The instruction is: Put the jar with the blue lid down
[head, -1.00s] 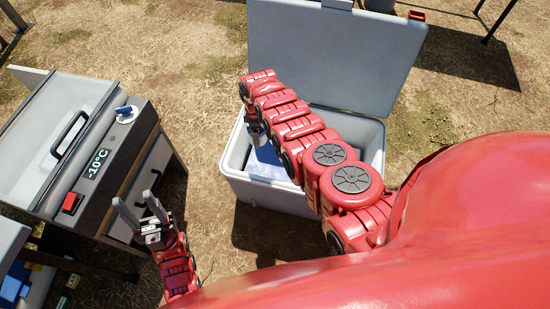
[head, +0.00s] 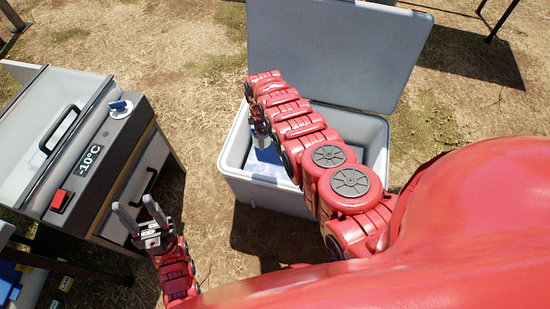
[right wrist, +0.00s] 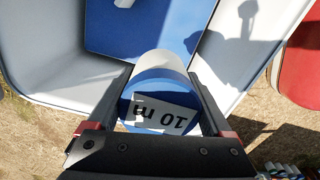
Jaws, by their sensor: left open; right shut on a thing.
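The jar (right wrist: 158,70) is pale with a blue end that bears a white label reading "10 m". My right gripper (right wrist: 160,85) is shut on it, one finger on each side. The jar is over the open cooler (head: 265,198), above or near a blue item (right wrist: 125,30) inside it; I cannot tell whether they touch. In the head view the right arm reaches into the cooler from the right and hides most of the jar. My left gripper (head: 140,214) is open and empty, in front of the cold unit on the left.
The cooler's grey lid (head: 335,55) stands open behind it. The cold unit (head: 120,140) on the left shows -10°C and has a red switch (head: 60,201). A dark-framed table edge is at lower left. Dry ground is clear between the cold unit and cooler.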

